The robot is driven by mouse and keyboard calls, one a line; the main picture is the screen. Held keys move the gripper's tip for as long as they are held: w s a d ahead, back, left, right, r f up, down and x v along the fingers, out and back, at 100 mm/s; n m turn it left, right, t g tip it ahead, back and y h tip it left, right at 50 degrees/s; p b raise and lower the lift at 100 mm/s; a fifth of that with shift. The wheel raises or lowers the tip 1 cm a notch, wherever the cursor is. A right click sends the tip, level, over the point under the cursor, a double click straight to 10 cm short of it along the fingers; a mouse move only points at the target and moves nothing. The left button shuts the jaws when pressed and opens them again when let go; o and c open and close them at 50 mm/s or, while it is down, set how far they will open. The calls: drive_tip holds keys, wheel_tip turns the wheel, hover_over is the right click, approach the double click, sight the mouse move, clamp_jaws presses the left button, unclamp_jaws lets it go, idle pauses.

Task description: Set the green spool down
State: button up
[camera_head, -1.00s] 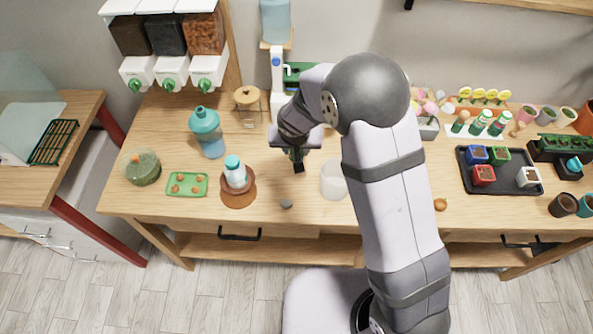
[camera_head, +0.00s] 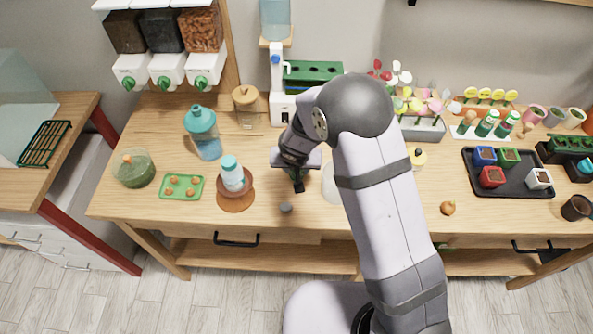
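My gripper (camera_head: 298,186) points down over the middle of the wooden table, seen from above and behind. Its dark fingertip shows just above or at the tabletop; I cannot tell if it touches. A little dark green of the green spool (camera_head: 291,173) shows between the fingers, and my wrist hides most of it. The gripper appears shut on it. A small grey round thing (camera_head: 286,207) lies just in front of the gripper.
A white round vessel (camera_head: 331,186) stands close right of the gripper, partly behind my arm. A black tray (camera_head: 520,190) of small pots lies right.

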drive_tip(key=shift+f, duration=0.1)
drive_tip(key=o, duration=1.1)
drive_tip(key=shift+o, duration=0.2)
drive_tip(key=p+v, duration=0.5)
drive_tip(key=v, duration=0.7)
